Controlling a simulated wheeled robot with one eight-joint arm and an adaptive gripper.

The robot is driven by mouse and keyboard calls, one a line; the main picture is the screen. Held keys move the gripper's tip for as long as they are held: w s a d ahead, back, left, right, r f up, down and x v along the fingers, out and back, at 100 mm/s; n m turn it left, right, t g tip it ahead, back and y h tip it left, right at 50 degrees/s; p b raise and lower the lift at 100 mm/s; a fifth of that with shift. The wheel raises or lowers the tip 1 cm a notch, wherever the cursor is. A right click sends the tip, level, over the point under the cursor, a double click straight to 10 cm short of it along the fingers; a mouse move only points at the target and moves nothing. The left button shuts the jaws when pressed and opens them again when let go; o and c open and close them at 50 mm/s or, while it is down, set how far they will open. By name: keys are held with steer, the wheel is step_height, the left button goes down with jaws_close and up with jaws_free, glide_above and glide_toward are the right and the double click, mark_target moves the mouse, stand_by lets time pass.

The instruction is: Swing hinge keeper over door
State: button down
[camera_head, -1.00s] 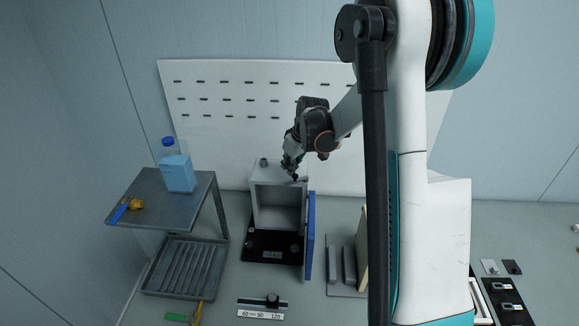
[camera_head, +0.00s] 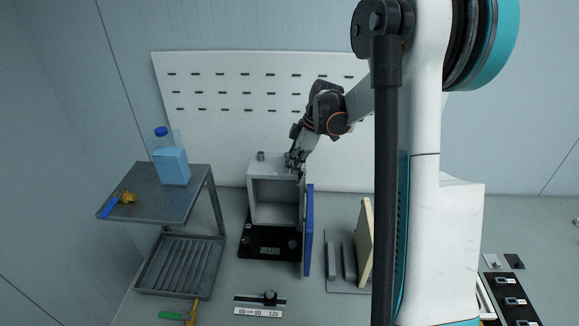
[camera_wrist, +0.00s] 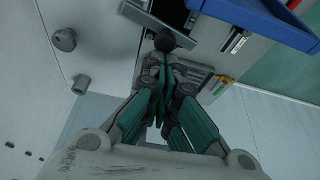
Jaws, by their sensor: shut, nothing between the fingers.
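A grey box (camera_head: 251,190) with an open front stands on a black base plate. Its blue door (camera_head: 309,232) stands open at the right side, and it also shows in the wrist view (camera_wrist: 262,18). In the wrist view a grey bar (camera_wrist: 148,19), apparently the hinge keeper, lies near the box's edge with a dark round knob (camera_wrist: 165,40) by it. My gripper (camera_head: 293,163) is at the box's top right edge, shut and empty. Its fingertips (camera_wrist: 163,62) are close to the knob; whether they touch it I cannot tell.
A grey side table (camera_head: 150,207) at the left holds a blue-capped bottle (camera_head: 172,165). A ribbed tray (camera_head: 180,265) lies below it. A cream panel (camera_head: 365,243) stands right of the door. A white slotted board (camera_head: 225,125) is behind. A small gauge (camera_head: 260,301) lies in front.

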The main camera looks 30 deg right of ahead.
steer(key=shift+s+d+n+b, duration=0.25)
steer(key=shift+s+d+b, duration=0.05)
steer(key=shift+s, duration=0.2)
steer(key=shift+s+d+n+b, duration=0.25)
steer(key=shift+s+d, duration=0.05)
steer(key=shift+s, duration=0.2)
steer(key=shift+s+d, duration=0.1)
steer(key=shift+s, duration=0.05)
steer(key=shift+a+r+g, duration=0.1)
steer(key=shift+a+g, duration=0.2)
steer(key=shift+a, duration=0.1)
steer(key=a, duration=0.3)
step_height(320, 180, up, 10)
steer(key=p, duration=0.1)
glide_above(299, 181)
